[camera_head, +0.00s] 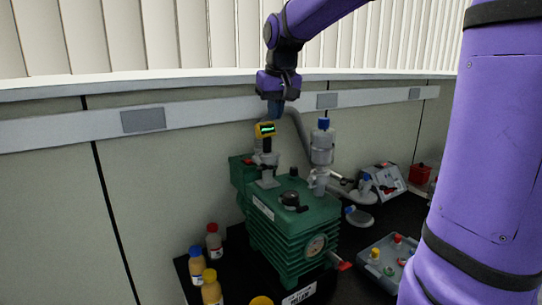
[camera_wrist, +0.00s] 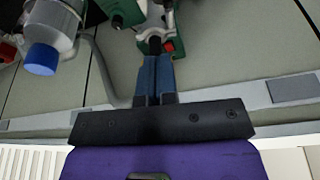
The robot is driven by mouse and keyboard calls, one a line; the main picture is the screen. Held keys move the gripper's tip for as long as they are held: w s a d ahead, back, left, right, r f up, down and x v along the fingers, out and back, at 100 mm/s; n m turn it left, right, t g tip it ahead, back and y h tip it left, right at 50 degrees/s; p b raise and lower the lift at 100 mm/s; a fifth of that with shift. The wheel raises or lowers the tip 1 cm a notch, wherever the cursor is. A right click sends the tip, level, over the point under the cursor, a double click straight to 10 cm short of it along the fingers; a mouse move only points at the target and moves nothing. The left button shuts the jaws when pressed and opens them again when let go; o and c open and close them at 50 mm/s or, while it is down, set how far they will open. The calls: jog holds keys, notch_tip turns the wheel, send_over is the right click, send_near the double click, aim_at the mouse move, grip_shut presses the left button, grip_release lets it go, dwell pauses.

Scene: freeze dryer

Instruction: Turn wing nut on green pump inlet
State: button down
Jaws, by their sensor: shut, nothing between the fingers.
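The green pump (camera_head: 292,232) stands on the dark bench. Its grey inlet fitting (camera_head: 266,160) rises from the top at the back left, with a yellow gauge with a lit green display (camera_head: 265,129) above it. A small red part (camera_head: 247,161) sits at the left of the fitting; it may be the wing nut, too small to be sure. In the wrist view, a red part (camera_wrist: 168,46) shows just beyond my fingertips. My gripper (camera_head: 276,112) points down above and behind the gauge. Its blue fingers (camera_wrist: 156,60) are together and empty; contact with the fitting cannot be told.
A grey cylinder with a blue cap (camera_head: 322,145) stands right of the inlet, near my gripper; it also shows in the wrist view (camera_wrist: 42,58). Several bottles (camera_head: 213,242) stand left of the pump. A grey tray (camera_head: 388,262) lies at right. The wall (camera_head: 170,165) is close behind.

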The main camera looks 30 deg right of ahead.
send_near(271, 166)
jog(key=x, duration=0.7)
jog(key=shift+w+a+f, duration=0.1)
jog(key=shift+w+f, duration=0.05)
jog(key=shift+w, duration=0.15)
jog(key=shift+s+d+f+y, duration=0.1)
jog(key=shift+d+y, duration=0.05)
jog(key=shift+y, duration=0.4)
jog(key=shift+d+f+y, duration=0.1)
jog(key=shift+d+y, duration=0.1)
jog(key=shift+y, duration=0.35)
jog(key=shift+d+f+y, duration=0.1)
jog(key=shift+y, duration=0.4)
jog(key=shift+f, duration=0.1)
jog(key=shift+d+f, duration=0.15)
jog(key=shift+d, duration=0.05)
jog(key=shift+d+f, duration=0.25)
jog(key=shift+f, duration=0.25)
jog(key=shift+s+f, duration=0.1)
jog(key=shift+f, duration=0.65)
